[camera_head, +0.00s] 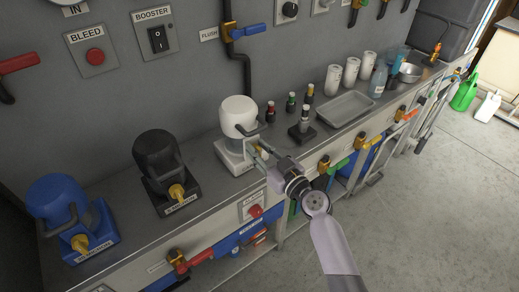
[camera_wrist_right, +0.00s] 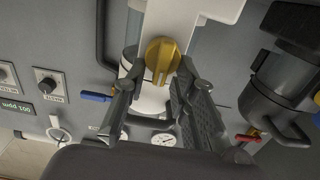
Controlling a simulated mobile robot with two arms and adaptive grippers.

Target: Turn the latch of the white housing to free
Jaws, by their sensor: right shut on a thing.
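The white housing (camera_head: 238,112) stands upright on its white base near the middle of the bench. Its yellow latch (camera_wrist_right: 162,58) shows in the right wrist view on the front of the white body (camera_wrist_right: 190,14), with its raised grip running roughly up and down in that picture. My right gripper (camera_head: 258,148) reaches the front of the base from the right and covers most of the latch in the head view. In the wrist view its fingers (camera_wrist_right: 160,82) stand on either side of the latch grip and are shut on it. My left gripper is not in view.
A black housing (camera_head: 158,156) and a blue housing (camera_head: 58,198) stand to the left, each with a yellow latch.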

